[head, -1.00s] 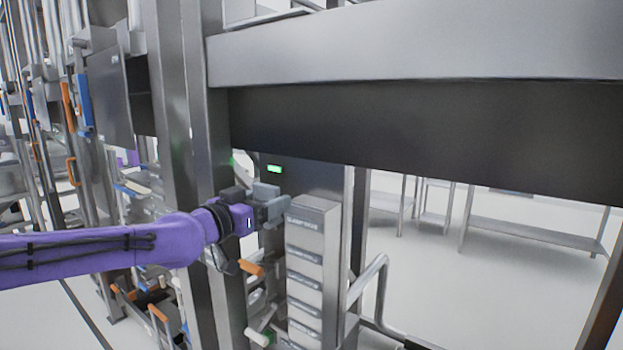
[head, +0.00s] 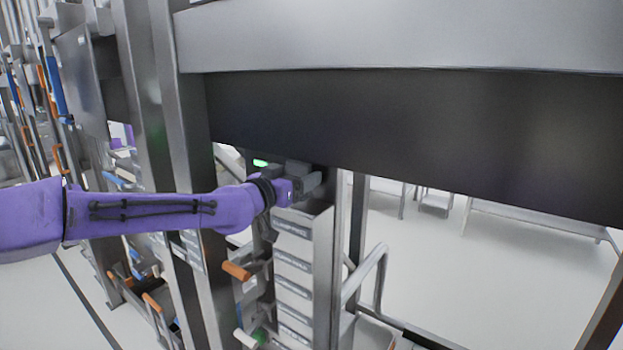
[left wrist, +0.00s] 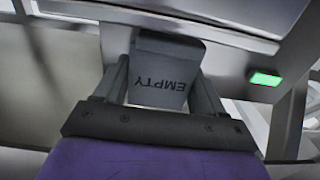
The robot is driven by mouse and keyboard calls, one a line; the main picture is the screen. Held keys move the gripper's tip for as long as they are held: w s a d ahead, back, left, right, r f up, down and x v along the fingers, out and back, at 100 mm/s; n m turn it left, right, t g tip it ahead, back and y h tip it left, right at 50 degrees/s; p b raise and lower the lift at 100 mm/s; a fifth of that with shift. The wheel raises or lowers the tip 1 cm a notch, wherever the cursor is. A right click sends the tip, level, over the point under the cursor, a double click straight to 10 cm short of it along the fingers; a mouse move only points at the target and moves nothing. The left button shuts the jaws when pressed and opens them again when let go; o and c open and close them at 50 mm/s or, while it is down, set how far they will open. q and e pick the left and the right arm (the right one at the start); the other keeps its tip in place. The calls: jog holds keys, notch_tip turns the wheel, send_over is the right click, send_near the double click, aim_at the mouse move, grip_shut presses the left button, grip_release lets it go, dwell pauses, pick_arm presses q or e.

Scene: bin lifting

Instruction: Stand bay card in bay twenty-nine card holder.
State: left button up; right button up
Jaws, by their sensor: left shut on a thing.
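My left gripper (head: 312,184) is shut on a grey card marked EMPTY; the card (left wrist: 162,72) shows between its fingers in the left wrist view, the lettering upside down. In the head view the gripper is at the top of a grey upright rack of labelled slots (head: 293,268); the card cannot be made out there. The labels are too small to read, so I cannot tell which holder is bay twenty-nine's. Whether the card touches the rack is unclear. My right gripper is not in view.
A wide metal beam with a dark panel (head: 400,135) spans above and right of the gripper. A steel post (head: 190,130) stands to the left. A green light (head: 260,163) glows behind the gripper. A bent rail (head: 372,275) is at right, with open floor beyond.

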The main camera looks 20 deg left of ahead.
pick_arm(q)
jog(key=shift+w+d+f, duration=0.1)
jog(key=shift+w+f, duration=0.05)
jog(key=shift+f, duration=0.25)
jog(key=shift+w+d+f, duration=0.1)
jog(key=shift+w+f, duration=0.05)
jog(key=shift+f, duration=0.25)
jog(key=shift+s+d, duration=0.1)
jog(key=shift+s, duration=0.05)
jog(key=shift+s+d, duration=0.1)
jog(key=o, duration=0.8)
jog(key=shift+d, duration=0.1)
jog(key=shift+o, duration=1.4)
jog(key=shift+f, duration=0.1)
jog(key=shift+a, duration=0.2)
